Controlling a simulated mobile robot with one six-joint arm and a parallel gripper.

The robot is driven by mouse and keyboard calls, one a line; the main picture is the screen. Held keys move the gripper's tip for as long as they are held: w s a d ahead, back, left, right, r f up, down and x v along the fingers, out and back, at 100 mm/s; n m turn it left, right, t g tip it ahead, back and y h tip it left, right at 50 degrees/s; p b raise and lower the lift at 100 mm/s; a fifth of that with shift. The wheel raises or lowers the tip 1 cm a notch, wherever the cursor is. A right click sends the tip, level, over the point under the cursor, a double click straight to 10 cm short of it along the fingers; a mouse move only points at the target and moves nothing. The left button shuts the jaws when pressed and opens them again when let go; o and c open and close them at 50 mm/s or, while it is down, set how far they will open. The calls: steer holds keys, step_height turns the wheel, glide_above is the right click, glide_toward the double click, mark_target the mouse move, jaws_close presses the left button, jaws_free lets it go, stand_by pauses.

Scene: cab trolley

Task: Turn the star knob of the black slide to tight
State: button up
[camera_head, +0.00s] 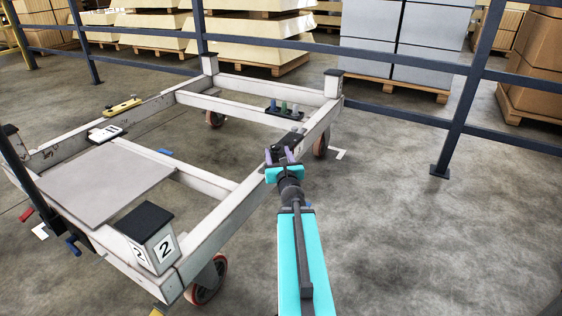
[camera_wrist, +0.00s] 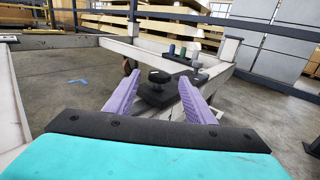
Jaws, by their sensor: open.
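The black slide (camera_wrist: 152,98) sits on the trolley's right-hand rail, with a dark star knob (camera_wrist: 160,77) standing up from it. In the head view the black slide (camera_head: 291,139) is partly hidden behind my gripper (camera_head: 279,153). My gripper (camera_wrist: 160,80) is open, with its two purple fingers apart. In the wrist view the knob appears in the gap between the fingertips, beyond them. I see no contact between the fingers and the knob. I cannot tell from these frames whether the knob is loose or tight.
The white trolley frame (camera_head: 234,202) has corner posts and castors. A black holder (camera_head: 279,112) with several coloured pegs stands on the far crossbar. A yellow slide (camera_head: 122,106) and a white slide (camera_head: 105,133) lie on the left. A grey panel (camera_head: 105,182) covers part of the frame. Floor at right is clear.

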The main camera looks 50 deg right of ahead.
steer(key=shift+s+a+r+p, duration=0.1)
steer(key=shift+s+a+p, duration=0.2)
steer(key=shift+p, duration=2.05)
steer(key=p+v, duration=0.1)
steer(key=p, duration=0.4)
steer(key=shift+s+a+r+p, duration=0.1)
steer(key=shift+s+a+p, duration=0.05)
steer(key=shift+s+p, duration=0.2)
steer(key=shift+p+v, duration=1.35)
steer(key=shift+p, duration=0.5)
